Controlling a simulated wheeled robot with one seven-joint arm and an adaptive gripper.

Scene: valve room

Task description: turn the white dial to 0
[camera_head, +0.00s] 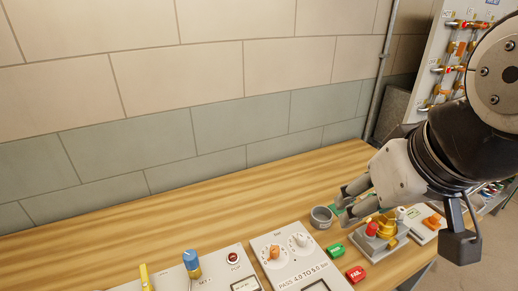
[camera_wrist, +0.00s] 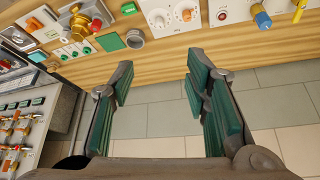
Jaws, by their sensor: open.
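The white dial (camera_head: 300,240) is a small round knob on the right half of a light grey panel box (camera_head: 276,264) on the bench. An orange dial (camera_head: 272,252) sits to its left. The scale marks around the white dial are too small to read. In the wrist view, the white dial (camera_wrist: 187,14) is near the top edge, beside the orange dial (camera_wrist: 158,20). My gripper (camera_head: 345,199) is open and empty above the bench, behind and right of the panel. Its green-padded fingers (camera_wrist: 160,72) show spread apart in the wrist view, away from the dial.
A grey cup (camera_head: 321,217) stands between my gripper and the panel. A red button and yellow valve unit (camera_head: 380,235) is below my gripper. Green (camera_head: 335,251) and red (camera_head: 356,273) tags lie right of the panel. A tiled wall backs the wooden bench (camera_head: 200,225).

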